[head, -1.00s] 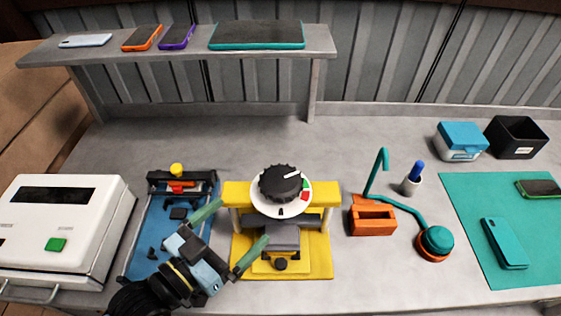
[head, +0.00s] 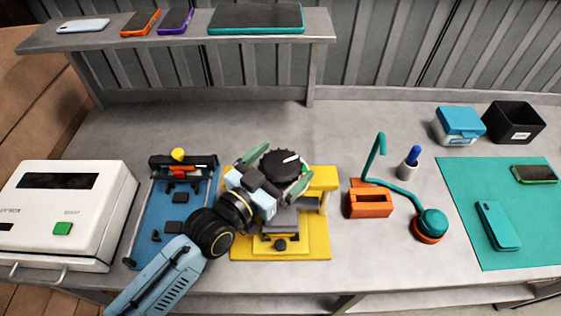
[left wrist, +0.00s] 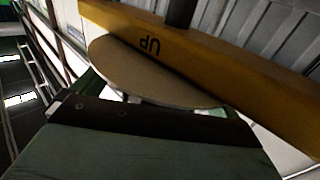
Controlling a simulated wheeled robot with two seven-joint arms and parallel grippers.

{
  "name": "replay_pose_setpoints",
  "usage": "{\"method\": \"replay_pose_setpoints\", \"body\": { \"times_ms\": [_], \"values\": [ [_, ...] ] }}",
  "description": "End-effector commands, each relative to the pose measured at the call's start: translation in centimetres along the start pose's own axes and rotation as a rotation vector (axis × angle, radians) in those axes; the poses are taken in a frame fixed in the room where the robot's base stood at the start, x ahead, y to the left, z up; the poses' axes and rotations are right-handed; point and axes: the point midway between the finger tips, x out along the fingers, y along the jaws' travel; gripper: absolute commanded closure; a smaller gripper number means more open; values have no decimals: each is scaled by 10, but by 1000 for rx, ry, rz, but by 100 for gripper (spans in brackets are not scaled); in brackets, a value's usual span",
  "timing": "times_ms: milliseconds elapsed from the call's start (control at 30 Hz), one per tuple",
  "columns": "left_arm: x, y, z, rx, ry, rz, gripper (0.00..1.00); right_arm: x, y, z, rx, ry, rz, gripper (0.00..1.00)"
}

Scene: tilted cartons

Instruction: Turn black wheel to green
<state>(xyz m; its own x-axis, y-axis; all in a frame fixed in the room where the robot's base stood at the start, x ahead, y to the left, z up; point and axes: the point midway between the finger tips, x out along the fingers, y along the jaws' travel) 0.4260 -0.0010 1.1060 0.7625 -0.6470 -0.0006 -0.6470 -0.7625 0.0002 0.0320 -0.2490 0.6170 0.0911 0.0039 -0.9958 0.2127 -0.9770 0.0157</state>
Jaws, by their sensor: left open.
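The black wheel (head: 281,162) sits on top of the yellow press stand (head: 322,178). Its white pointer line points right and slightly up. The white dial under the wheel is mostly hidden by my gripper; its green mark cannot be told apart from the finger there. My left gripper (head: 277,170) is open, with one green finger at the wheel's left side and the other at its lower right. Contact cannot be told. In the left wrist view a green finger fills the front, near a pale round disc (left wrist: 140,75) and the yellow beam (left wrist: 215,60) marked UP. My right gripper is out of view.
A blue tray (head: 150,225) with small parts and a white machine (head: 65,215) stand left. An orange holder (head: 370,204) with a teal hooked arm stands right, near a teal mat (head: 470,190).

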Motion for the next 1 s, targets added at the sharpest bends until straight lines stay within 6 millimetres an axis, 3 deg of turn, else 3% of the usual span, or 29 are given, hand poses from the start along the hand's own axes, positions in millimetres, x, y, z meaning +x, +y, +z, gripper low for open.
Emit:
{"method": "replay_pose_setpoints", "body": {
  "times_ms": [267, 600, 1000],
  "values": [
    [2, 0, 0, 0, 0, 0, 1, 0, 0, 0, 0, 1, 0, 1],
    [1, 0, 0, 0, 0, 0, 45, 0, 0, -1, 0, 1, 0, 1],
    [2, -1, 1, 8, 4, 122, 45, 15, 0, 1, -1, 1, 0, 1]
  ]
}}
